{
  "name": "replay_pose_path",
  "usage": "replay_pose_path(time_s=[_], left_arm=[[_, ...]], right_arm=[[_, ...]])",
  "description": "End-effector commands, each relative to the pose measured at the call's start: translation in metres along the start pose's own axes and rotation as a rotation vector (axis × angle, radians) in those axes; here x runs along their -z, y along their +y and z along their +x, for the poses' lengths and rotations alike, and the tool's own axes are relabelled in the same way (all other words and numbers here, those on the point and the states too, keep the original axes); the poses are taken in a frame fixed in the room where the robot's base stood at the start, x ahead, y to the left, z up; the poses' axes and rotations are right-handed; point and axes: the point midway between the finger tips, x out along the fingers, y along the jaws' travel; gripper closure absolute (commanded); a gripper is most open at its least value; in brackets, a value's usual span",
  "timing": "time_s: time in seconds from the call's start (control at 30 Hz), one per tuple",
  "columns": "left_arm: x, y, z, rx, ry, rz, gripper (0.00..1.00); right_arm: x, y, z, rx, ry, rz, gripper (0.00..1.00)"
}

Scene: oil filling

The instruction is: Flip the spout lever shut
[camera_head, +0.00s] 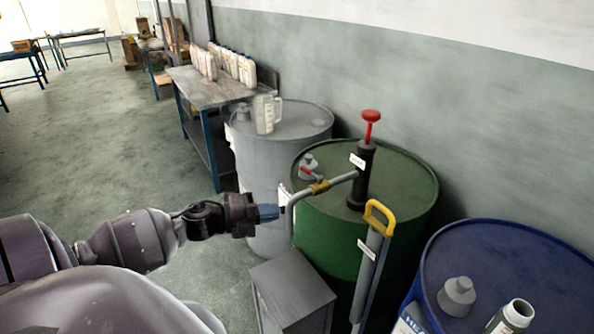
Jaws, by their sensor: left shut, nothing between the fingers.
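A hand pump with a red knob (371,115) stands on the green drum (410,185). Its grey spout (341,181) reaches out to the left and bends down past the drum's edge. The spout carries a yellow fitting (319,188) with a small red lever (307,171), which points up and to the left. My left gripper (278,211) is shut and empty. Its blue fingertips are close to the downward bend of the spout, below and left of the lever. I cannot tell whether they touch the pipe. My right gripper is not in view.
A grey box (290,283) stands below the spout. A grey tube with a yellow handle (380,217) rises before the green drum. A clear jug (267,114) stands on the grey drum (300,122). A blue drum (510,262) is at right, a bench (212,88) behind.

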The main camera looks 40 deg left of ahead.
Motion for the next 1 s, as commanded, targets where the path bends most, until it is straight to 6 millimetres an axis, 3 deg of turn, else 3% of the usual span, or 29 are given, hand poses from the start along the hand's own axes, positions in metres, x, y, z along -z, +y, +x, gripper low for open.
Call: replay_pose_path(time_s=[0.13,0.3,0.57,1.0], left_arm=[[-0.040,-0.014,-0.005,0.046,-0.235,-0.066,1.00],[-0.064,-0.009,-0.012,0.012,-0.394,-0.092,1.00],[-0.074,-0.006,-0.011,-0.016,-0.446,-0.052,1.00],[-0.097,-0.005,0.038,-0.015,-0.444,-0.052,1.00]], right_arm=[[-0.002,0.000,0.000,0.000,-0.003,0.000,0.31],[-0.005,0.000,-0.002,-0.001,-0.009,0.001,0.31],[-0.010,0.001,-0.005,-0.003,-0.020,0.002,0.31],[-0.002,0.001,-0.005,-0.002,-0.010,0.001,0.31]])
